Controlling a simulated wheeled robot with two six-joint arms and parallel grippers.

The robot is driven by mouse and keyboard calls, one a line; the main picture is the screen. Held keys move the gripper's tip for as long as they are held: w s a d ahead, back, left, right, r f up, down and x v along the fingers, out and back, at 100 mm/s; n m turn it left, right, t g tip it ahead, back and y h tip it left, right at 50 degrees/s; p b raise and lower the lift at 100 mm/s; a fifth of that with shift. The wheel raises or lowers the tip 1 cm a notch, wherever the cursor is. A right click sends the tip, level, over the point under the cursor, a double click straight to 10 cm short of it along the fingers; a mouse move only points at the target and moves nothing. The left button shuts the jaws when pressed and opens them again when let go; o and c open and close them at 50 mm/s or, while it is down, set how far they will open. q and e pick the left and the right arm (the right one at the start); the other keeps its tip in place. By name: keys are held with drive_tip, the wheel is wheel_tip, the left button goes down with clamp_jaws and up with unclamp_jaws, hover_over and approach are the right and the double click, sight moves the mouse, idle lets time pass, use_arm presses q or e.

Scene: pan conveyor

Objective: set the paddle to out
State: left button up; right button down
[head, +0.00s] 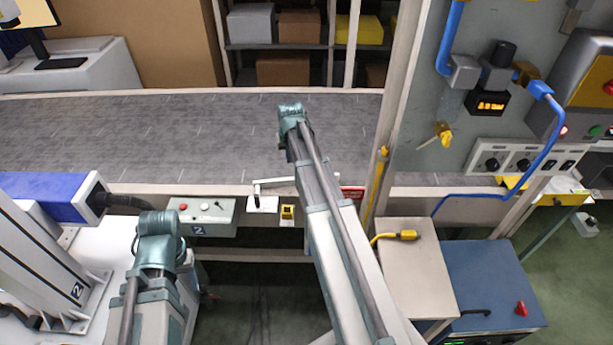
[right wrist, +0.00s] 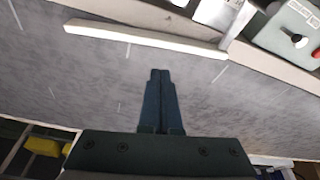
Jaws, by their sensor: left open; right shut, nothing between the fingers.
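The paddle appears to be a pale flat bar (right wrist: 145,38) lying along the edge of the grey belt in the right wrist view. In the head view it shows as a thin pale bar (head: 285,182), partly hidden behind my right arm. My right gripper (right wrist: 160,74) is shut and empty over the belt, with its tips pointing toward the bar but apart from it. In the head view my right arm reaches across the bar, over the belt. My left gripper (head: 158,226) is open at the lower left, away from the bar; its fingers are hard to make out.
The grey conveyor belt (head: 180,128) is clear. A control box (head: 200,214) with buttons and a yellow switch (head: 287,213) sit on its front side. A post (head: 395,110), a wall panel and a blue cabinet (head: 490,280) stand at the right.

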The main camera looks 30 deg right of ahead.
use_arm(q)
drive_tip(key=shift+f+b, duration=0.3)
drive_tip(key=shift+f, duration=0.35)
use_arm(e)
drive_tip(key=w+d+f+m, duration=0.1)
drive_tip(key=d, duration=0.5)
drive_tip(key=shift+w+d, duration=0.25)
drive_tip(key=shift+d, duration=0.15)
use_arm(q)
drive_tip(key=shift+f, duration=0.1)
use_arm(e)
drive_tip(key=shift+f, duration=0.1)
drive_tip(key=b+x, duration=1)
drive_tip(key=shift+w+d+f, duration=0.15)
drive_tip(key=shift+w, duration=0.1)
drive_tip(key=s, duration=0.1)
drive_tip(key=s+a, duration=0.1)
drive_tip(key=s+r, duration=0.1)
drive_tip(key=shift+s+a+p, duration=0.3)
drive_tip(key=shift+s+p, duration=0.05)
use_arm(q)
wheel_tip(320, 180, down, 9)
use_arm(e)
drive_tip(key=shift+f, duration=0.15)
drive_tip(key=shift+s, duration=0.15)
